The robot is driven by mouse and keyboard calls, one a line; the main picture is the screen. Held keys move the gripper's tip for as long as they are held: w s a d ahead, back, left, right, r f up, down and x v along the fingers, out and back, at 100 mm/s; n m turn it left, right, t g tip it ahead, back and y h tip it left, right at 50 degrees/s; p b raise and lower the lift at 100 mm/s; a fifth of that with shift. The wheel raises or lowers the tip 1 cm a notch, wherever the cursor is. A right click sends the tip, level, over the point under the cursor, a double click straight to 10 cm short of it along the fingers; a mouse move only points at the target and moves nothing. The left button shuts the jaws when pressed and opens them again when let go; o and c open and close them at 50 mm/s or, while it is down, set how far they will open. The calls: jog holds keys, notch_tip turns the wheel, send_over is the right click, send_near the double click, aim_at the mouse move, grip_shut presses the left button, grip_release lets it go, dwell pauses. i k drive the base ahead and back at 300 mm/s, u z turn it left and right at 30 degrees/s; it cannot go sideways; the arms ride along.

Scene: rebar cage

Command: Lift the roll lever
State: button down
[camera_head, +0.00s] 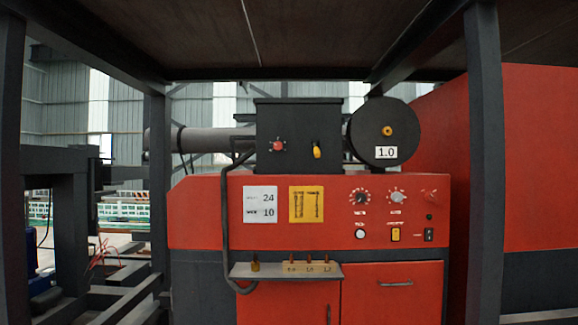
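No part is plainly marked as the roll lever. A small yellow lever-like handle (317,150) sits on the front of the black box (297,123) on top of the red machine (210,205). It looks near upright, but it is too small to tell its exact tilt. A red knob (278,145) is to its left on the same box. A round black disc (372,133) with a yellow hub and a "1.0" label stands to the right of the box. My gripper is not in view.
The red front carries paper labels (260,204), dials (360,197) and switches. A small shelf (262,271) with pegs juts out below. A black bent tube (226,225) runs down the left. Dark posts (486,150) and an overhead panel (290,35) frame the view.

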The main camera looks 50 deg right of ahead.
aim_at(316, 150)
jog(key=u, duration=0.25)
jog(key=i, duration=1.05)
jog(key=z, duration=0.55)
